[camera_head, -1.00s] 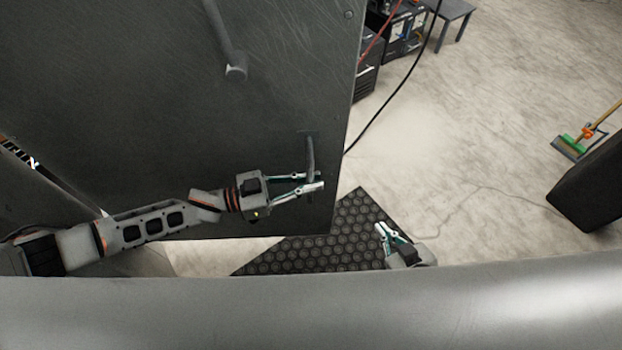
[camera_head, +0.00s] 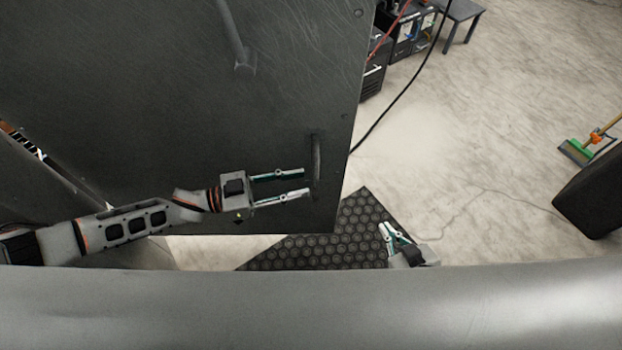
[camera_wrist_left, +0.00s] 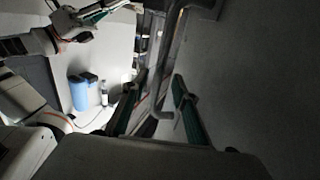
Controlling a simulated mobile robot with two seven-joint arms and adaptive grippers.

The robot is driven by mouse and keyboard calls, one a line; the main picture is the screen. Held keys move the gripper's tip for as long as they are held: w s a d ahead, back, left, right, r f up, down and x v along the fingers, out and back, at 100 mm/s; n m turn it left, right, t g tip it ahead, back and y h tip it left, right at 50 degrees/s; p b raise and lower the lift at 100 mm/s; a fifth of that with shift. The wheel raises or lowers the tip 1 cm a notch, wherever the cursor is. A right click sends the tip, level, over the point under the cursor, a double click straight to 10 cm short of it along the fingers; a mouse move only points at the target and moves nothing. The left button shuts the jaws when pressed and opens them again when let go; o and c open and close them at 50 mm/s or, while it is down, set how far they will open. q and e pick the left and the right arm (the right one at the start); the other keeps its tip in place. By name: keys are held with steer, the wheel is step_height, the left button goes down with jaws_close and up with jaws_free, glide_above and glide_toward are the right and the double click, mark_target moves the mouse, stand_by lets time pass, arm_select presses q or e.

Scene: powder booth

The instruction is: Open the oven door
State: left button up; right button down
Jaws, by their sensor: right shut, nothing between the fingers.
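The oven door (camera_head: 180,110) is a large dark grey panel filling the upper left of the head view. Its vertical bar handle (camera_head: 317,165) is near the right edge; the handle also shows in the left wrist view (camera_wrist_left: 168,65). My left gripper (camera_head: 306,182) is open and empty, its spread fingertips just left of the handle in the head view. In the left wrist view the handle's lower end shows between the two fingers (camera_wrist_left: 158,100); I see no grip on it. My right gripper (camera_head: 385,232) is shut and empty above the dark mat, apart from the door.
A dark studded mat (camera_head: 340,240) lies below the door's edge. A black cable (camera_head: 400,95) runs down beside the door. A black box (camera_head: 595,185) and a green squeegee (camera_head: 577,151) are at the right. The pale floor between is clear.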

arm_select(q)
steer(key=v, duration=0.7)
steer(key=shift+a, duration=0.1)
stand_by(0.4)
